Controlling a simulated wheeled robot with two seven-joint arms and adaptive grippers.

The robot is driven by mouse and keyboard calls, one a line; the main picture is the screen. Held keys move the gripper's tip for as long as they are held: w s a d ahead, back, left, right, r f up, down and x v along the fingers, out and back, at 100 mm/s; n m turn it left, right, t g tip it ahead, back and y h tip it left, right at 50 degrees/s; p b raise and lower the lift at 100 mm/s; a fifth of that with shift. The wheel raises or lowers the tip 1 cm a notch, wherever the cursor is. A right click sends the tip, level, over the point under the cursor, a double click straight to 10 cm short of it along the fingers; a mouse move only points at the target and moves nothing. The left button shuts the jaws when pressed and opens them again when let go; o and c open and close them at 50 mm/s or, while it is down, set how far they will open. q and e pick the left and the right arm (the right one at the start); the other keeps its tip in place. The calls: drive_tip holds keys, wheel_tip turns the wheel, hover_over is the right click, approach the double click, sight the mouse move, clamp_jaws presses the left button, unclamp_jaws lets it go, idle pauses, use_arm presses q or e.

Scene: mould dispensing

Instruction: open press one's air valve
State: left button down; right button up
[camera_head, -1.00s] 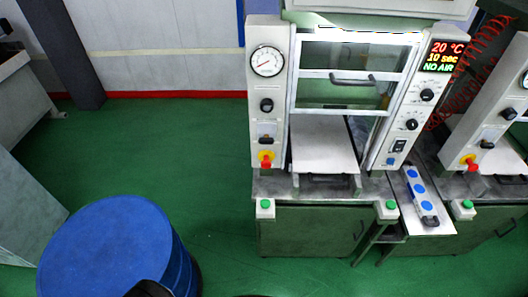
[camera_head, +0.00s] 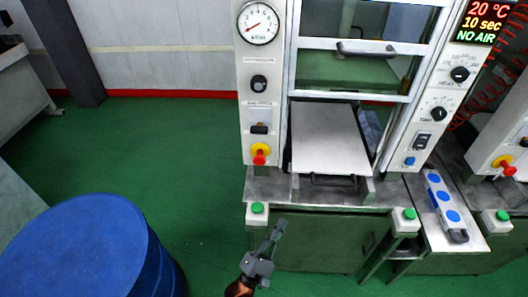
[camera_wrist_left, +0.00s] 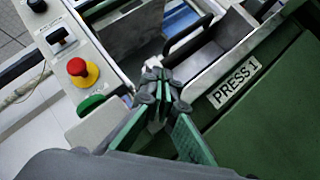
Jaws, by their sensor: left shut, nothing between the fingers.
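Press one (camera_head: 262,180) stands ahead, and its "PRESS 1" label shows in the wrist view (camera_wrist_left: 235,88). Its left panel carries a round gauge (camera_head: 258,23), a black knob (camera_head: 259,83), a black lever-like control (camera_head: 259,128) and a red knob on a yellow base (camera_head: 260,154). The small labels are unreadable, so I cannot tell which control is the air valve. The display (camera_head: 480,23) reads 20 °C, 10 sec, NO AIR. My left gripper (camera_head: 279,226) is shut and empty, low before the press front, below the left panel. In the wrist view its fingertips (camera_wrist_left: 155,76) meet near a handle.
A blue drum (camera_head: 85,250) stands at lower left. Green buttons sit at the bench corners (camera_head: 258,208) and (camera_head: 409,214). A pale plate (camera_head: 328,138) lies in the press. A side shelf (camera_head: 470,243) holds a strip with blue discs. Green floor is open left of the press.

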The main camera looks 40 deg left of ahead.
sight(259, 128)
use_arm(q)
drive_tip(key=s+a+r+n+y, duration=0.1)
drive_tip(key=a+r+n+y, duration=0.1)
drive_tip(key=n, duration=0.4)
drive_tip(key=s+a+r+n+y, duration=0.2)
drive_tip(key=r+n+y, duration=0.2)
drive_tip(key=y, duration=0.3)
drive_tip(key=s+a+r+n+y, duration=0.1)
drive_tip(key=a+r+n+y, duration=0.1)
drive_tip(key=n, duration=0.5)
drive_tip(key=shift+s+a+r+n+y, duration=0.15)
drive_tip(key=shift+r+y, duration=0.1)
drive_tip(key=shift+y, duration=0.45)
drive_tip(key=shift+s+d+r+n+y, duration=0.15)
drive_tip(key=shift+r+y, duration=0.1)
drive_tip(key=shift+y, duration=0.45)
drive_tip(key=shift+s+a+n+g+y, duration=0.1)
drive_tip(key=shift+a+n+g+y, duration=0.25)
drive_tip(key=shift+n+g+y, duration=0.25)
use_arm(e)
drive_tip(key=shift+w+f, duration=0.15)
drive_tip(key=shift+f, duration=0.05)
